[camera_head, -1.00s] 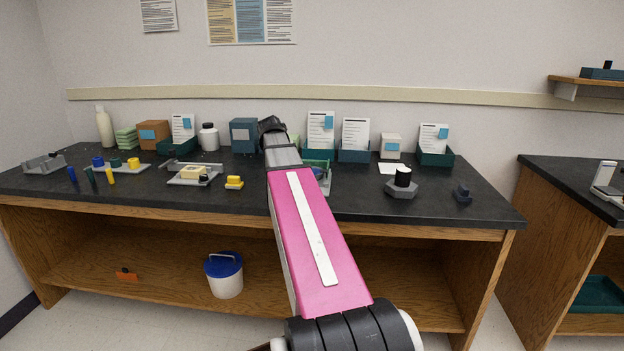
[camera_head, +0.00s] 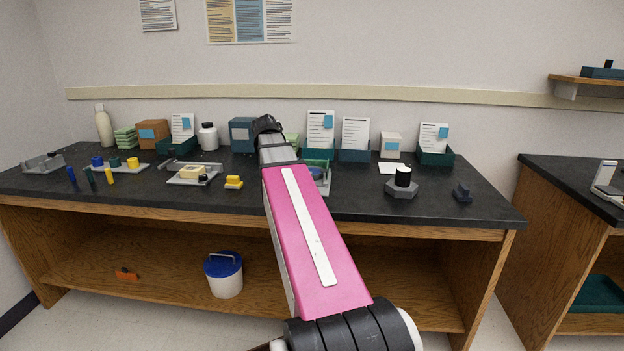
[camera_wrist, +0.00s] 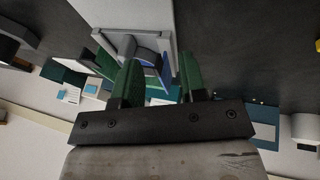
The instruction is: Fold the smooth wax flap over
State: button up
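My gripper (camera_wrist: 160,64) shows in the wrist view with its two green fingers apart and nothing clearly held between them. A grey fixture (camera_wrist: 126,42) with a blue part and a rounded grey piece lies beyond the fingertips. In the head view a fixture with a green bar (camera_head: 318,163) stands on the bench, partly hidden behind my pink arm. I cannot make out a smooth wax flap for certain in either view. A pale yellow block (camera_head: 193,172) sits on a grey tray (camera_head: 181,182) to the left.
The dark bench top (camera_head: 350,205) holds a small yellow block (camera_head: 233,182), a grey hexagonal base with a black knob (camera_head: 402,186), and colored pegs. Boxes and card holders line the back, including a blue box (camera_head: 242,134). Bench space is clear toward the front.

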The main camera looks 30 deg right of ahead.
notch_tip(320, 180, up, 4)
jog(key=shift+r, duration=0.1)
dwell(0.4)
jog(key=shift+a, duration=0.15)
dwell(0.5)
